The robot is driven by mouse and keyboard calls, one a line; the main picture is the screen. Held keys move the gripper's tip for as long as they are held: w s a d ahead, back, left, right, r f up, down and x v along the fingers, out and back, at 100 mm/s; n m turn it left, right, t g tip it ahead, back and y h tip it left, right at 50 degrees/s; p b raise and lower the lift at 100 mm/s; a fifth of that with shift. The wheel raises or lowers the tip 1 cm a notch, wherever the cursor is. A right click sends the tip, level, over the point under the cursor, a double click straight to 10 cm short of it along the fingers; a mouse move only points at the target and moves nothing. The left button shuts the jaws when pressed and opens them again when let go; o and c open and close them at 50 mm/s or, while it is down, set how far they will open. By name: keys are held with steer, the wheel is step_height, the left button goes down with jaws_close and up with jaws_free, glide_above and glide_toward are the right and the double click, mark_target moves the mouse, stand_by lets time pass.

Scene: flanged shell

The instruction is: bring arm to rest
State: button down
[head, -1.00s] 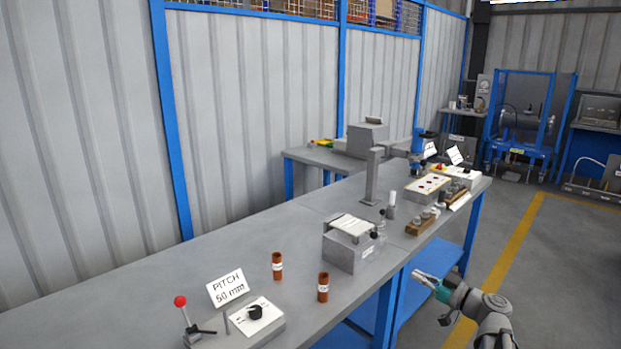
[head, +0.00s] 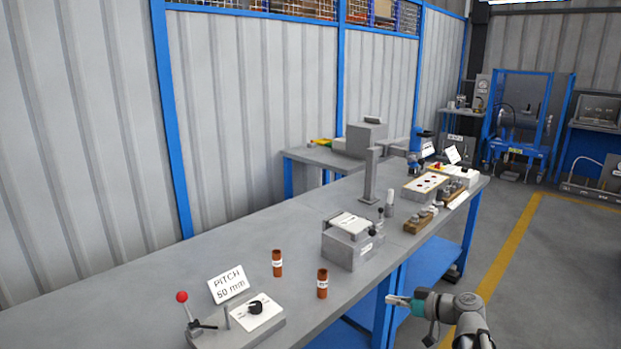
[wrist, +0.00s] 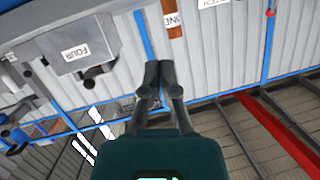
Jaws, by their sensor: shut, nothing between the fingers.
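My gripper (head: 390,299) is shut and empty. In the head view it points left, beside the front edge of the bench (head: 150,284), low at the right. In the wrist view the two dark fingertips (wrist: 158,68) are together with nothing between them. My arm (head: 462,306) reaches in from the lower right and is bent at the wrist.
Two brown tubes (head: 277,263) (head: 322,284) stand near the bench's front edge. A lever box (head: 258,315) with a "PITCH 50 mm" sign (head: 229,284) is at near left. A grey box (head: 352,248) stands farther along. The floor (head: 540,290) to the right is clear.

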steer(key=s+a+f+m+g+h, duration=0.4)
steer(key=s+f+m+g+h, duration=0.4)
steer(key=s+f+h, duration=0.5)
step_height(320, 180, up, 21)
steer(key=p, duration=2.1)
steer(key=shift+w+a+f+y, duration=0.15)
steer(key=shift+w+a+y, duration=0.05)
steer(key=shift+w+y, duration=0.2)
